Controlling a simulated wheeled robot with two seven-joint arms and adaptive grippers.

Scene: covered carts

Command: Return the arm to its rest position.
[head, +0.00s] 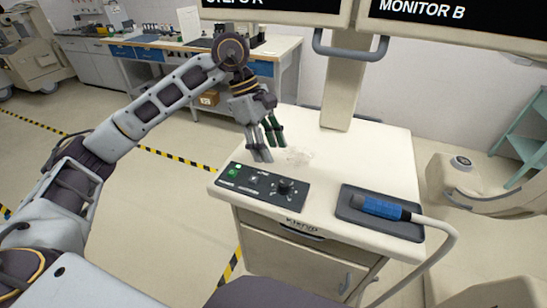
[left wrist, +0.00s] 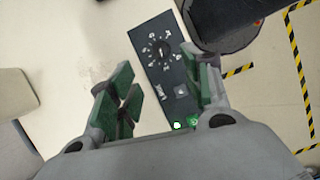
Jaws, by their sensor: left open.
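My left arm (head: 150,110) reaches in from the left of the head view, out over the cart. My left gripper (head: 264,150) is open and empty, pointing down just above the far left part of the cart top, by the control panel. In the left wrist view its green-padded fingers (left wrist: 160,92) stand apart, with part of the panel (left wrist: 158,50) visible between and beyond them. I cannot tell whether a fingertip touches anything. My right gripper is in neither view.
The dark control panel (head: 262,187) has a knob and a lit green button. A blue-handled probe (head: 380,207) with a pale cable lies in a dark tray (head: 400,230) on the cart (head: 330,150). Monitors (head: 455,20) hang above. A workbench (head: 145,50) stands behind. Floor to the left is clear.

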